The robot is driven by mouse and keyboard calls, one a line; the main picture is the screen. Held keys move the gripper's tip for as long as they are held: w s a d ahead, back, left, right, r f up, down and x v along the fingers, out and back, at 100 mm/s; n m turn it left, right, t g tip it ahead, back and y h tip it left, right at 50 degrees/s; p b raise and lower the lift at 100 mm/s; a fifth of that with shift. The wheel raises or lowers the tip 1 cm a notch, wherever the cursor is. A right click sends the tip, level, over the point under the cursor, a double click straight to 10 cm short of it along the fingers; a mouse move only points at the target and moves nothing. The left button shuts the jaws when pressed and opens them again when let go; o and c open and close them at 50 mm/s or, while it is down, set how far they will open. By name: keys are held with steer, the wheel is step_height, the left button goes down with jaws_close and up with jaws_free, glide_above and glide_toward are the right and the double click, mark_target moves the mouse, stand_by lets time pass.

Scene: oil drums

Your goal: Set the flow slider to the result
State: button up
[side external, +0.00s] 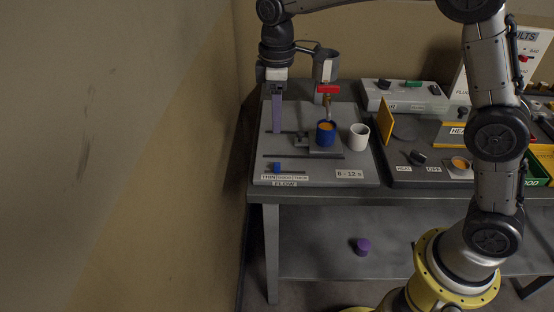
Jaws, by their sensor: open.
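The flow slider is a small blue knob (277,167) on a slot near the front left of the grey test board (310,183). It sits above a label strip (284,177) that seems to read THIN, GOOD and THICK, with a FLOW label below. A plate (349,174) reads 8 - 12 s. A blue cup (326,138) with orange contents stands under a metal funnel cup (326,66) with a red valve handle (328,89). My gripper (277,85) points down at the back left of the board, well behind and above the knob. Its fingertips are hard to make out.
A white cup (359,137) stands right of the blue cup. A purple upright strip (277,114) shows below my gripper. A second panel (420,174) and a yellow plate (386,120) are to the right. A purple object (362,246) lies on the lower shelf.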

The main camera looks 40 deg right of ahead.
mark_target(277, 164)
step_height(277, 164, down, 14)
steer(key=shift+r, duration=0.1)
stand_by(0.5)
jaws_close()
stand_by(1.3)
